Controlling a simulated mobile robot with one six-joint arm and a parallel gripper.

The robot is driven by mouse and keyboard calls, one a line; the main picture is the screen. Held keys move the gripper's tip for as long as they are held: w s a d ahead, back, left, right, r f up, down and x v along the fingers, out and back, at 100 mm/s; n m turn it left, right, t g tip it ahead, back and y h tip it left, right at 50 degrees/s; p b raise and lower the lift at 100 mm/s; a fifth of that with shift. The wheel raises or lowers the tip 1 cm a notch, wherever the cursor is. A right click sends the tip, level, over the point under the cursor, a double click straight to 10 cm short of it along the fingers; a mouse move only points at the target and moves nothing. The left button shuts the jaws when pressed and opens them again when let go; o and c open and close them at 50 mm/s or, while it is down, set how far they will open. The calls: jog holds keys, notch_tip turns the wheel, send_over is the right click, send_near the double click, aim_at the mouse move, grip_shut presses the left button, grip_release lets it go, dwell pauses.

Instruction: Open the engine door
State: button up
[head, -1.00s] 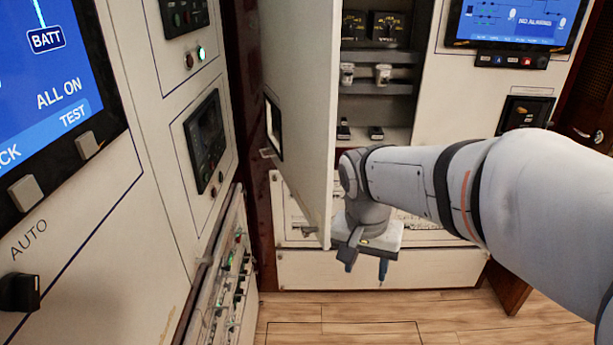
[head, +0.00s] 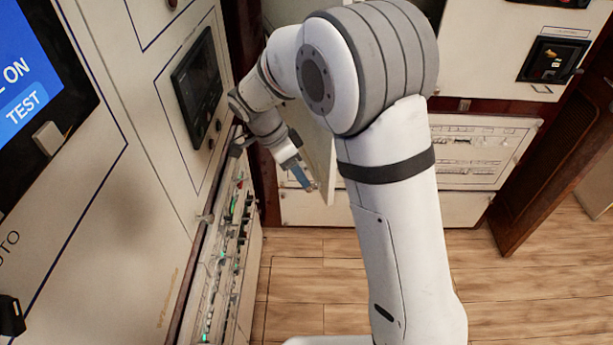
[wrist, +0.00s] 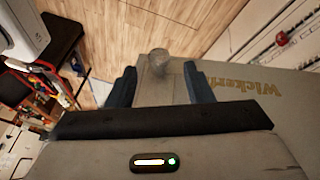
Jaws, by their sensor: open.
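The white door (head: 323,160) stands swung out from the cabinet at the back in the head view. My arm hides most of it; its lower corner shows. My gripper (head: 306,179) is beside this lower part, its blue fingers angled down and right. In the wrist view my gripper (wrist: 160,84) is open. A grey round knob (wrist: 158,63) appears in the gap between the fingertips, at the edge of a grey panel (wrist: 225,110) with gold lettering. I cannot tell whether the fingers touch the knob. The pictures do not name which door is the engine door.
A left wall panel (head: 150,170) with a dark display (head: 197,85) stands close to my gripper. Below it is a sloped breaker row (head: 235,240). A lower cabinet panel (head: 475,150) is at the back. The wooden floor (head: 290,290) is clear in front.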

jog(key=shift+x, duration=1.9)
grip_shut()
